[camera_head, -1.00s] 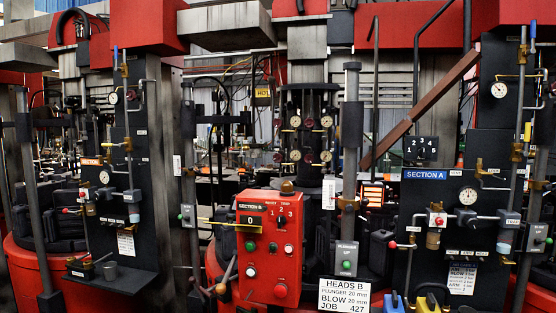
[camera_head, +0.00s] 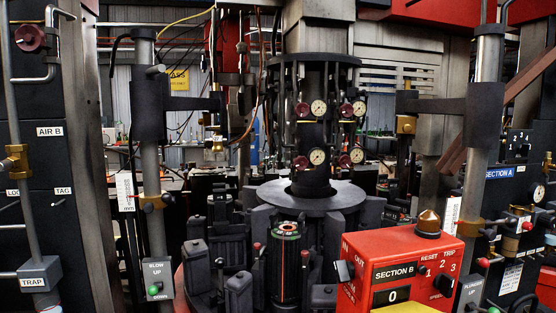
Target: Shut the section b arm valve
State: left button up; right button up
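No valve labelled as the section B arm valve can be read in this view. A dark panel (camera_head: 75,235) at the left edge carries a plate reading AIR B (camera_head: 50,131). A grey box marked TRAP (camera_head: 40,275) is at the pipe's lower end. Neither of my grippers is in view.
A red SECTION B control box (camera_head: 402,270) stands at the lower right. A mould machine with gauges (camera_head: 318,108) fills the centre. Grey posts (camera_head: 150,190) with a BLOW UP/DOWN button box (camera_head: 158,280) stand left of it. A SECTION A panel (camera_head: 510,190) is at the right.

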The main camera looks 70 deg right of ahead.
aim_at(344, 161)
jog(key=i, duration=0.4)
jog(key=z, duration=3.45)
